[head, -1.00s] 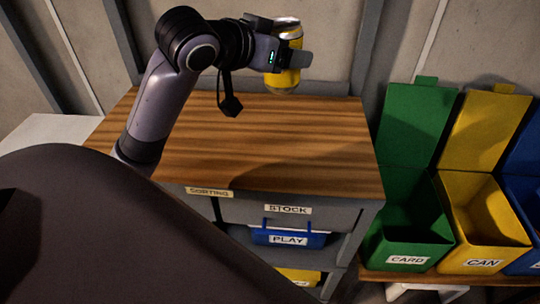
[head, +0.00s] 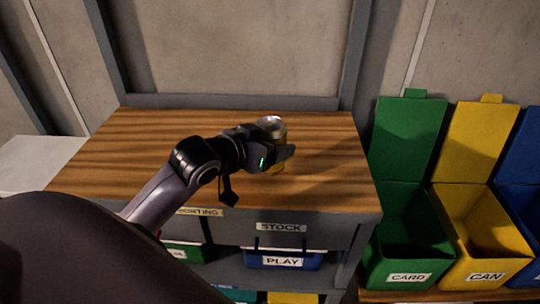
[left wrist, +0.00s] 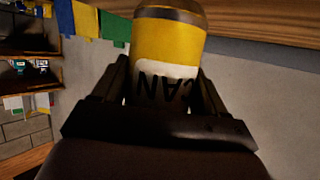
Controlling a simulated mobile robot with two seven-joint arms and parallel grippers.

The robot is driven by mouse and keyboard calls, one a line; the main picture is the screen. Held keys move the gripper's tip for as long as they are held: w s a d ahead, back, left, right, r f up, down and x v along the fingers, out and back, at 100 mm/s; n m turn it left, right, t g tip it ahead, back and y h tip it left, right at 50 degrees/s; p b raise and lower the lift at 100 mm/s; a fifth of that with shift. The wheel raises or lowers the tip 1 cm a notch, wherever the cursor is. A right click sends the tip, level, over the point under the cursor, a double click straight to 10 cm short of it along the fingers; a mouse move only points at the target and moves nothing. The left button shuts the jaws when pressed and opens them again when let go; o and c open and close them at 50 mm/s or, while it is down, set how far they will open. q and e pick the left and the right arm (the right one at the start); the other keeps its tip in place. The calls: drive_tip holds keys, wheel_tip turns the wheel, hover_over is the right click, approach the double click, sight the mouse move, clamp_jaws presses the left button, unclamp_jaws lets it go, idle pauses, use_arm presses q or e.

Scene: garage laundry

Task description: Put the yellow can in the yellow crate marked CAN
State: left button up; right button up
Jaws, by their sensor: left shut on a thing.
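The yellow can (head: 280,139) with a silver top is held in my left gripper (head: 277,156) over the right part of the wooden worktop. Whether its base touches the wood is hidden. In the left wrist view, the can (left wrist: 168,42) sits between both fingers, its white CAN label upside down in the picture. The yellow crate marked CAN (head: 490,265) stands at the right of the head view, its lid raised and its inside visible. It is well to the right of my gripper. My right gripper is not in view.
The green CARD crate (head: 402,268) stands between the worktop (head: 330,150) and the yellow crate. A blue crate (head: 525,190) is on the far right, cut off. Below the worktop are a STOCK drawer front and a blue PLAY bin (head: 283,261). The rest of the worktop is clear.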

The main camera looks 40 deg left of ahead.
use_arm(q)
drive_tip(key=shift+f, duration=1.4)
drive_tip(key=shift+f, duration=0.2)
drive_tip(key=o, duration=1)
drive_tip(key=shift+r, duration=0.2)
